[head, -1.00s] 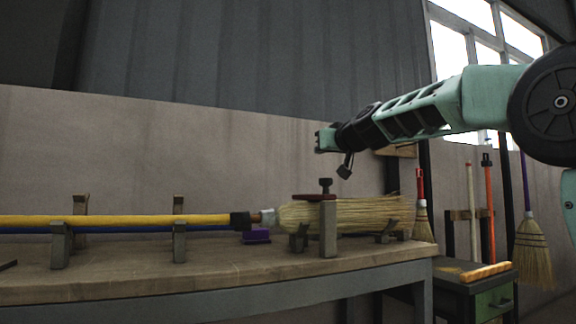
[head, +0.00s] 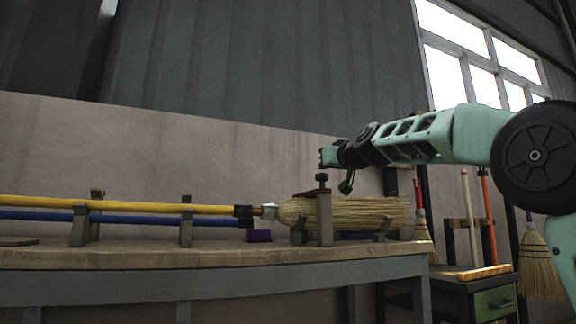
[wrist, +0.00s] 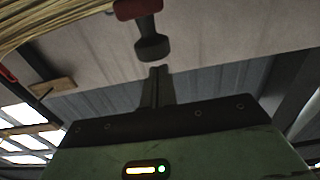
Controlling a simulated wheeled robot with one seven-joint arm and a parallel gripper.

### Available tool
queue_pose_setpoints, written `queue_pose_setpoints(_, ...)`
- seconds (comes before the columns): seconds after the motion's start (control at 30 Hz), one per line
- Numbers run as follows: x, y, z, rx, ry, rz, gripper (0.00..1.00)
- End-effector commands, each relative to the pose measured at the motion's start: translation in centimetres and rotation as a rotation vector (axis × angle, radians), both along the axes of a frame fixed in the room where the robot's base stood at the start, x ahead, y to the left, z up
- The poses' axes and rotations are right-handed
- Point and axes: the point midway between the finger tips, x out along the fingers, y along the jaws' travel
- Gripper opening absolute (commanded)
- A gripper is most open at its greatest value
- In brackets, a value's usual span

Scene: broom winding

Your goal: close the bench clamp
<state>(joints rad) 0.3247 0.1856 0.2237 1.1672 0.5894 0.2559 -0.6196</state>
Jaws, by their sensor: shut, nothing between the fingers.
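The bench clamp (head: 325,222) is a grey post at the bench's front, with a dark red bar over the broom head and a black knob (head: 322,178) on top. The knob and red bar also show in the wrist view, where the knob (wrist: 152,48) is just beyond my fingertips. The straw broom head (head: 370,215) lies behind the post, its yellow handle (head: 130,205) running left. My gripper (head: 322,157) is shut and empty, just above the knob and seemingly apart from it. Whether the red bar presses on the straw I cannot tell.
The space above the bench's left half is clear.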

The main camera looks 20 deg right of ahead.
Motion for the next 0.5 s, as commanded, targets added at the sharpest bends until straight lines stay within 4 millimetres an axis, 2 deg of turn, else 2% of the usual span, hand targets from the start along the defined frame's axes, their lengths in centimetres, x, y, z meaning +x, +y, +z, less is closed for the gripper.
queue_pose_setpoints(0.03, 0.0, 0.0, -0.9, 0.000, 0.000, 0.000, 0.00)
queue_pose_setpoints(0.1, 0.0, 0.0, -1.3, -0.001, 0.000, 0.001, 0.00)
queue_pose_setpoints(0.5, 0.1, 0.0, -2.7, 0.000, 0.009, 0.002, 0.00)
